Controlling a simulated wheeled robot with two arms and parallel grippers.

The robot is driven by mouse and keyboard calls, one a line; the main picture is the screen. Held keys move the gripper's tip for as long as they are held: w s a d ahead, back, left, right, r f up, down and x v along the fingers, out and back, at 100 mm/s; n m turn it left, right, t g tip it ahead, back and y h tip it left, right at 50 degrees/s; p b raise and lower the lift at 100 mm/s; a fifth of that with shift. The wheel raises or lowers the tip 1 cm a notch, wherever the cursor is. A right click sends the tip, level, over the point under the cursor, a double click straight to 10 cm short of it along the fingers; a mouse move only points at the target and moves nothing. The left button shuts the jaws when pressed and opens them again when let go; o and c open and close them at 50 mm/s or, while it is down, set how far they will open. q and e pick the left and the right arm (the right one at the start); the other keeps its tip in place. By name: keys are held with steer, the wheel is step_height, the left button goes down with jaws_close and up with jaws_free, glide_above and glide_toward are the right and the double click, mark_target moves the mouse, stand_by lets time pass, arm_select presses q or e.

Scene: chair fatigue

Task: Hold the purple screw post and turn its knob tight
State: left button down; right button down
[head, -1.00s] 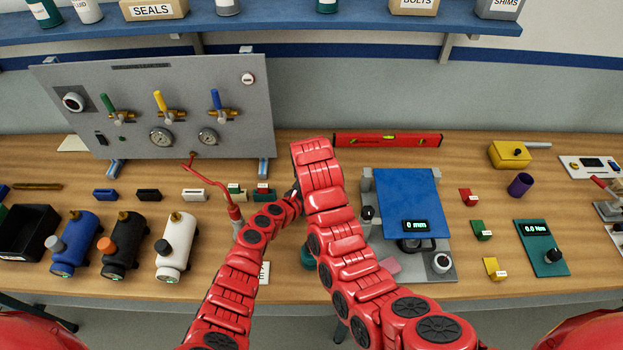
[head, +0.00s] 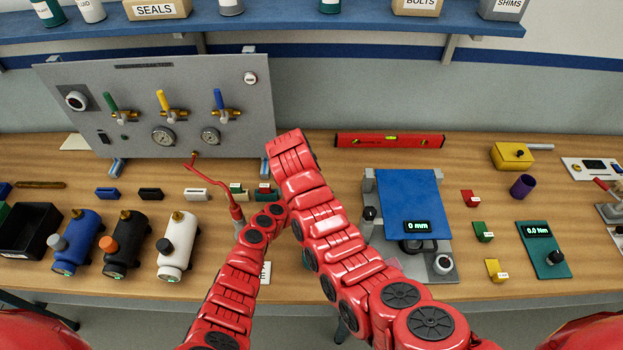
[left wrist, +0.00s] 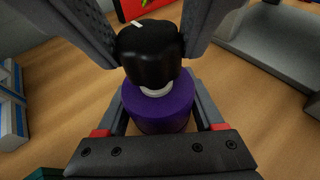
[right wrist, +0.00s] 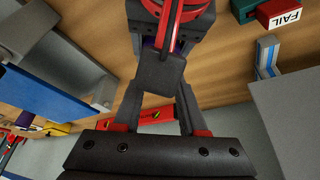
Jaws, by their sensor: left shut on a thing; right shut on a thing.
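The purple screw post (left wrist: 158,108) stands upright in the left wrist view, with a black knob (left wrist: 150,55) on a pale collar above it. The knob has a white mark near its top edge. My left gripper (left wrist: 158,120) is shut on the purple post, a finger on each side. The fingers of my right gripper reach in from above in that view and are shut on the knob. In the right wrist view my right gripper (right wrist: 158,85) overlaps my left gripper, and only slivers of purple (right wrist: 150,42) show. In the head view my arms hide post and knob.
A blue-topped gauge (head: 410,190) stands right of my arms. A grey valve panel (head: 230,130) stands behind left, with a red hose (head: 212,182). A red level (head: 388,141) lies behind. Several small blocks and a purple cup (head: 522,186) lie around.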

stand_by(0.3)
steer(key=shift+c, duration=2.2)
jaws_free()
steer(key=shift+r, duration=0.15)
steer(key=v, duration=0.7)
steer(key=shift+s+r, duration=0.1)
arm_select(q)
jaws_free()
